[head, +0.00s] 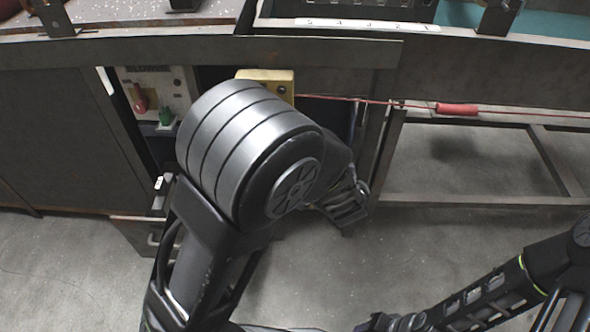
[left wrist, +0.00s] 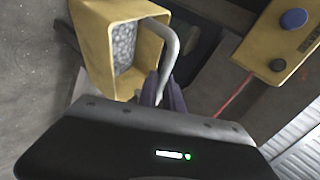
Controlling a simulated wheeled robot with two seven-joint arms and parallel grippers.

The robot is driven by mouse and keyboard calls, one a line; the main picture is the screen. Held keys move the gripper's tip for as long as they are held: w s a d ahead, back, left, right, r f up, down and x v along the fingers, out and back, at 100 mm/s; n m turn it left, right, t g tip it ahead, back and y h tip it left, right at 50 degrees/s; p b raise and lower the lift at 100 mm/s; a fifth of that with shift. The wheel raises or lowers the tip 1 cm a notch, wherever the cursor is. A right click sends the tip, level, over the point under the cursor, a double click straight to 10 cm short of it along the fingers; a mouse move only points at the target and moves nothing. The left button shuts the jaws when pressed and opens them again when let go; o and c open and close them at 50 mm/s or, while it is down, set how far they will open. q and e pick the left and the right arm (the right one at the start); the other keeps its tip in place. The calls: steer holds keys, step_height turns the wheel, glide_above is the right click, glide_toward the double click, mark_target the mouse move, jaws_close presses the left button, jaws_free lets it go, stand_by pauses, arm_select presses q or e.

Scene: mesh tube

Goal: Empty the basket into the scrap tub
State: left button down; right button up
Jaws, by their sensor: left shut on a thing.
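A yellow box-shaped basket (left wrist: 93,50) with a curved pale grey handle (left wrist: 168,55) is in the left wrist view. Its open side shows a grey, lumpy or mesh-like surface (left wrist: 124,47); I cannot tell which. My left gripper (left wrist: 160,88) is shut on the handle beside the basket's edge. In the head view my left arm's large round joint fills the middle and hides the left gripper and basket. I cannot make out a scrap tub in either view.
A yellow button box (head: 268,82) is under the bench edge; it also shows in the left wrist view (left wrist: 282,40). A panel with red and green switches (head: 152,98) is left of it. A red cable with a red sleeve (head: 457,109) crosses right. Grey floor (head: 340,275) is open below.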

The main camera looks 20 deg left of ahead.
arm_select(q)
steer(key=s+d+r+m+t+h, duration=0.1)
steer(key=d+r+m+h, duration=0.3)
steer(key=d+r, duration=0.4)
step_height(320, 180, up, 2)
steer(key=shift+r+m+h, duration=0.15)
steer(key=shift+m+h, duration=0.25)
steer(key=shift+a, duration=0.15)
